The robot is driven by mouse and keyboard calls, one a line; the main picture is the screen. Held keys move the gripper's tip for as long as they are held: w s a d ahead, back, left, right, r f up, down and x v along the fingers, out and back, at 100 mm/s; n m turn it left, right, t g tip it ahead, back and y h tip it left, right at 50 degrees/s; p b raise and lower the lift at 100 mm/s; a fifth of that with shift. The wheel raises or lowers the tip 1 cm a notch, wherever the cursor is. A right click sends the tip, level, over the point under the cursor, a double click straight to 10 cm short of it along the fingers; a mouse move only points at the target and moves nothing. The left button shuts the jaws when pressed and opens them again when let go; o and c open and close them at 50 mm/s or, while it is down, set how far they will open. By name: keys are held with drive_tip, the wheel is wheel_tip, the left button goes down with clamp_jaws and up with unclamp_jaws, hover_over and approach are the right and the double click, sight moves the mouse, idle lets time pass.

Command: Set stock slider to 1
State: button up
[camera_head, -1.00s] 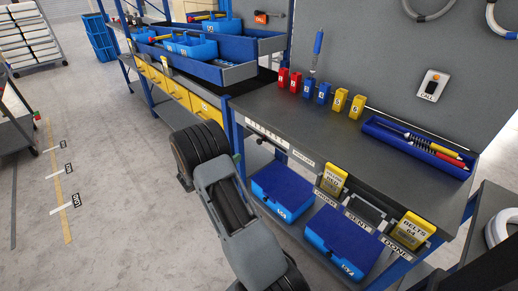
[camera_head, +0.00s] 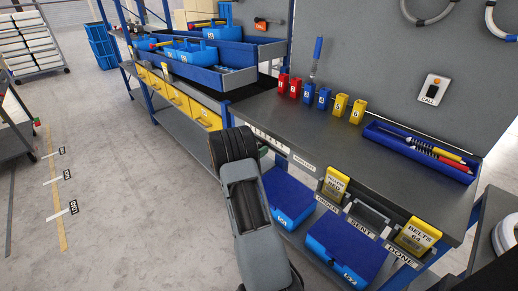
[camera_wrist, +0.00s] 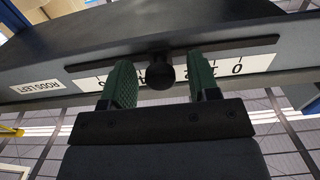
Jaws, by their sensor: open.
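My gripper (camera_wrist: 162,82) is open, with one green finger on each side of the knob and gaps between.
A RODS LEFT label (camera_wrist: 35,87) is beside the scale. Below the bench top (camera_head: 300,118) are blue bins (camera_head: 345,243) and yellow card holders (camera_head: 418,234). Yellow drawers (camera_head: 205,113) stand to the left. The floor at left is open.

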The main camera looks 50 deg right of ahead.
drive_tip(key=shift+d, duration=0.2)
drive_tip(key=shift+c, duration=0.4)
clamp_jaws()
